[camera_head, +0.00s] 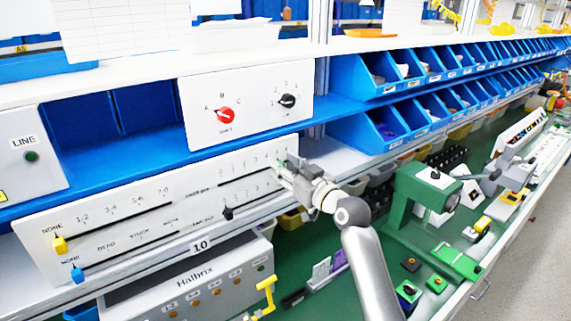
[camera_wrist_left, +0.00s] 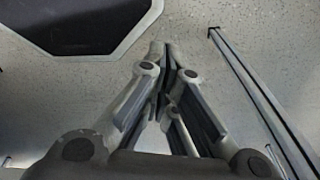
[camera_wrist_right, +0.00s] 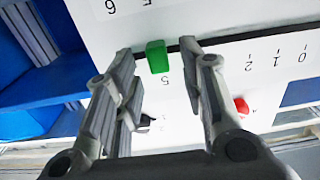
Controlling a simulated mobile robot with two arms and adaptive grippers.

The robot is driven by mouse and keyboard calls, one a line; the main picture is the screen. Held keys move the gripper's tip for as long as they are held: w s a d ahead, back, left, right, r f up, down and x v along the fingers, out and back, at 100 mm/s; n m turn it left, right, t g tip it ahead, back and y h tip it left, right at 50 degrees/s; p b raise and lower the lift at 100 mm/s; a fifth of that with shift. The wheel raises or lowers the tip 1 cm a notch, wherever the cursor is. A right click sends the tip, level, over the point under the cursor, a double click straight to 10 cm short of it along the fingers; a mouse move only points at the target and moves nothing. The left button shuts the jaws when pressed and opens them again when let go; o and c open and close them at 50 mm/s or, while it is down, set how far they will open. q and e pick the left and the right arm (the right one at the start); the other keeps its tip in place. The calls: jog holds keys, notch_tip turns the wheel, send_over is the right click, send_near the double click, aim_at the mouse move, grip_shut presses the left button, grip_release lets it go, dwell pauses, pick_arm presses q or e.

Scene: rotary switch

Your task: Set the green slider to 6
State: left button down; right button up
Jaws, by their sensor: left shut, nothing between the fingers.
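The green slider (camera_wrist_right: 157,57) sits on a dark slot of the white panel (camera_wrist_right: 235,48), level with the printed 5, in the right wrist view. That view sees the panel turned over. My right gripper (camera_wrist_right: 156,50) is open, with one finger on each side of the slider and a small gap to each. The 3 and 4 marks are behind a finger in the wrist view. My left gripper (camera_wrist_left: 168,50) is shut and empty, above the floor.
Yellow (camera_head: 59,245), blue (camera_head: 78,274) and black (camera_head: 228,213) sliders sit on the same panel. A red knob (camera_head: 225,115) and a black knob (camera_head: 288,100) are on the plate above. Blue bins (camera_head: 370,132) stand to the right, and a green press (camera_head: 420,192) is on the bench.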

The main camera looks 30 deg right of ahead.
jog(key=shift+w, duration=0.1)
grip_shut()
dwell(0.3)
jog(key=d+b, duration=0.2)
jog(key=d, duration=0.1)
jog(key=shift+w+d, duration=0.15)
jog(key=shift+w, duration=0.05)
